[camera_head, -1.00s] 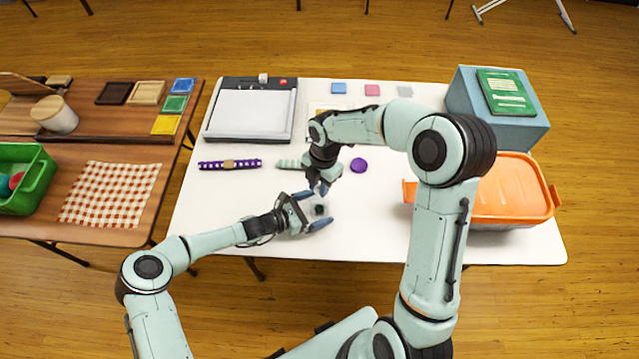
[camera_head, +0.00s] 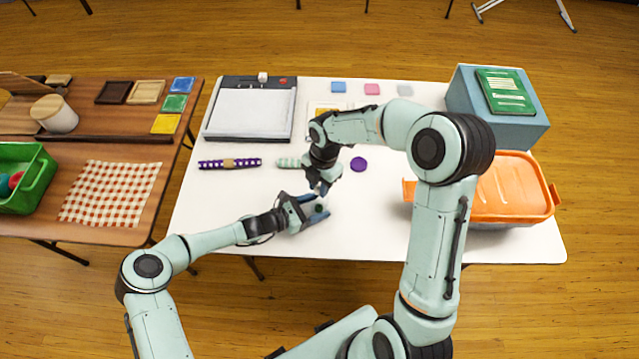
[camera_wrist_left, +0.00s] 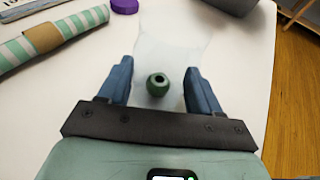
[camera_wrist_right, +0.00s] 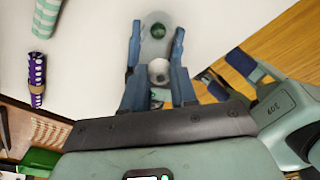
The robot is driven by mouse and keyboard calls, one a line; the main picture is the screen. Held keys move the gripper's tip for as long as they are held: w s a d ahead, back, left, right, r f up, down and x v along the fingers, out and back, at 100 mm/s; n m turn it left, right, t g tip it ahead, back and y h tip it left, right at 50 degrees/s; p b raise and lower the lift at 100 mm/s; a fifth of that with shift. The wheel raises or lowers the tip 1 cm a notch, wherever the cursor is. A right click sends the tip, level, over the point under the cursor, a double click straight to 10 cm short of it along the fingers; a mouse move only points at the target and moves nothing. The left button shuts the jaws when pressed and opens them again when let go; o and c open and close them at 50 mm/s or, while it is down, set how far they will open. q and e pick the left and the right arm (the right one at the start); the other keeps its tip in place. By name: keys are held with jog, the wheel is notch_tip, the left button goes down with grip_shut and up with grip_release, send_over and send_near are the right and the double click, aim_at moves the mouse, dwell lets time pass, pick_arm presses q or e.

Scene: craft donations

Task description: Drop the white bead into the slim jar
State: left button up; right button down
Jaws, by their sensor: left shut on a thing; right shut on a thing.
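The slim jar is clear and hard to make out; its faint outline (camera_wrist_left: 172,50) shows between the fingers of my left gripper (camera_head: 322,213) in the left wrist view. A green bead (camera_wrist_left: 157,84) shows within that outline. My left gripper is shut on the jar. My right gripper (camera_wrist_right: 157,40) is shut on the white bead (camera_wrist_right: 158,70), which shows between its fingers in the right wrist view. The green bead also shows there (camera_wrist_right: 157,30), further out. In the head view my right gripper is just above the left fingers, and the white bead is hidden.
A purple disc (camera_head: 359,164), a striped roll (camera_head: 289,162) and a purple roll (camera_head: 230,164) lie on the white table (camera_head: 380,225). An orange-lidded bin (camera_head: 510,190) and a blue box (camera_head: 500,125) stand at the right. The table's front edge is close to my left gripper.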

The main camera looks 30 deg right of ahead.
jog(key=shift+f, duration=0.35)
jog(key=shift+f, duration=0.25)
jog(key=shift+f, duration=0.45)
dwell(0.4)
dwell(0.4)
jog(key=c, duration=0.8)
grip_release()
jog(key=shift+r, duration=0.15)
notch_tip(320, 180, up, 12)
jog(key=d, duration=0.1)
jog(key=shift+w+d, duration=0.15)
jog(key=shift+w, duration=0.1)
